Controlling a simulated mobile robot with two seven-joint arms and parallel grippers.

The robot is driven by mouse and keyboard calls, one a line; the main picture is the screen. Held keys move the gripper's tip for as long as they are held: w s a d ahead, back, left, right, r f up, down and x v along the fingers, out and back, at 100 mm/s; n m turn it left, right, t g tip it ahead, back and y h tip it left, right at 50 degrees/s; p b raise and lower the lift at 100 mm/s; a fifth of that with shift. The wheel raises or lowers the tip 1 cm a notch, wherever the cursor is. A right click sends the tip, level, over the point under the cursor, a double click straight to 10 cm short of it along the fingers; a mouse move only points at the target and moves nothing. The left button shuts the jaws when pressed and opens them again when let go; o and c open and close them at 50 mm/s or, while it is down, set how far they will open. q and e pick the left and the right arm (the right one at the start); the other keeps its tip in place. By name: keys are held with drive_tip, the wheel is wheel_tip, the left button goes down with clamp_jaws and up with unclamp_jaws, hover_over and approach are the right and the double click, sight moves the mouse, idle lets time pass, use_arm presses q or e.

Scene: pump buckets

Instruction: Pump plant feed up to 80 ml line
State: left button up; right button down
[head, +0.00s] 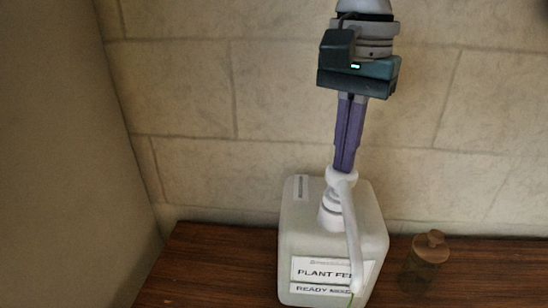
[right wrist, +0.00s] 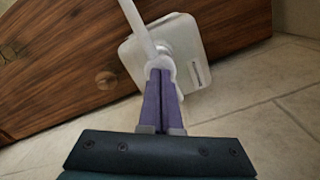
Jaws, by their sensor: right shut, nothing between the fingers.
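A white plant feed bucket (head: 296,238) with a "PLANT FEED" label stands on the wooden table by the wall. It also shows in the right wrist view (right wrist: 195,45). Its white pump (head: 331,208) rises from the top, and the long spout runs down the front over the label. A little green shows at the spout's lower end. My right gripper (head: 344,168) points down with its purple fingers shut and empty. The fingertips are at the top of the pump head, seemingly touching it. No 80 ml line is visible. My left gripper is out of view.
A small brown bottle or jar (head: 424,270) with a round lid stands on the table (head: 215,262) to the right of the bucket. A stone-tile wall (head: 200,90) is close behind. The table to the left of the bucket is clear.

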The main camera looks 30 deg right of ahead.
drive_tip(key=shift+r+p, duration=1.8)
drive_tip(key=shift+r, duration=0.65)
drive_tip(key=shift+f, duration=0.15)
drive_tip(key=shift+f+b, duration=0.45)
drive_tip(key=shift+b, duration=0.1)
drive_tip(key=shift+f+b, duration=0.75)
drive_tip(key=shift+f, duration=0.15)
drive_tip(key=shift+f+b, duration=0.75)
drive_tip(key=shift+f, duration=0.15)
drive_tip(key=shift+r, duration=0.1)
drive_tip(key=shift+r+p, duration=1.7)
drive_tip(key=shift+r, duration=0.6)
